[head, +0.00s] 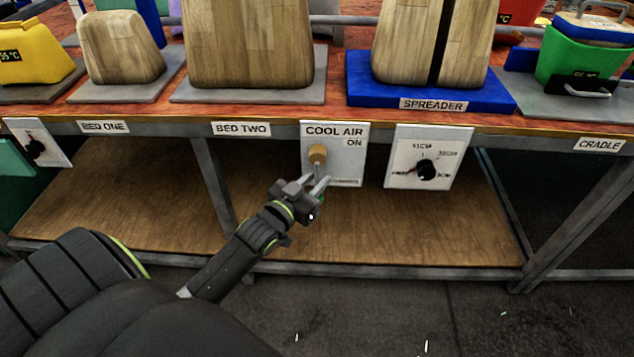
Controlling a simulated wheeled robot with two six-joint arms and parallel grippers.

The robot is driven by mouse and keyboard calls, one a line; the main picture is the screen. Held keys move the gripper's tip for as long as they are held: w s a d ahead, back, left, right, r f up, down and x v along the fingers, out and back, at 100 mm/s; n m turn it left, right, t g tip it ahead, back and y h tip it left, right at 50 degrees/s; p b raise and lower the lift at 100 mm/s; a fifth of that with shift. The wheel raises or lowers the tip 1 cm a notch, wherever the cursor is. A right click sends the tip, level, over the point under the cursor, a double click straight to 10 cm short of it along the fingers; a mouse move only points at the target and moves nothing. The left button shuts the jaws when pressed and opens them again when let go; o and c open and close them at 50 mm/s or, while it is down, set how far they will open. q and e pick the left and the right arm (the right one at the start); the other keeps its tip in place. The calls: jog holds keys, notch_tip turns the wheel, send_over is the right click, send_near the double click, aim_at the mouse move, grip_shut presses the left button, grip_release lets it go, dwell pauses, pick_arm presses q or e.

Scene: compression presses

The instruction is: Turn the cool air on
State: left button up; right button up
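The COOL AIR panel (348,165) is a pale plate on the table's front edge, with "ON" printed at its upper right. A tan rounded knob (317,153) stands out from its left half, on a grey stem. My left gripper (317,179) reaches up from the lower left, just below the knob and in front of the panel's lower left. Its two fingers look apart, with the stem near the gap. I cannot tell whether they touch the knob or stem. The fingers hide part of the panel's lower lettering. My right gripper is not in view.
A dial panel with a black knob (426,171) hangs to the right, and another dial panel (38,143) at the far left. Wooden forms and a blue SPREADER base (372,92) stand on the tabletop. The wooden lower shelf (400,232) is bare.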

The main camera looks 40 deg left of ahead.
pick_arm(q)
jog(key=shift+w, duration=0.3)
jog(key=shift+c, duration=0.5)
grip_shut()
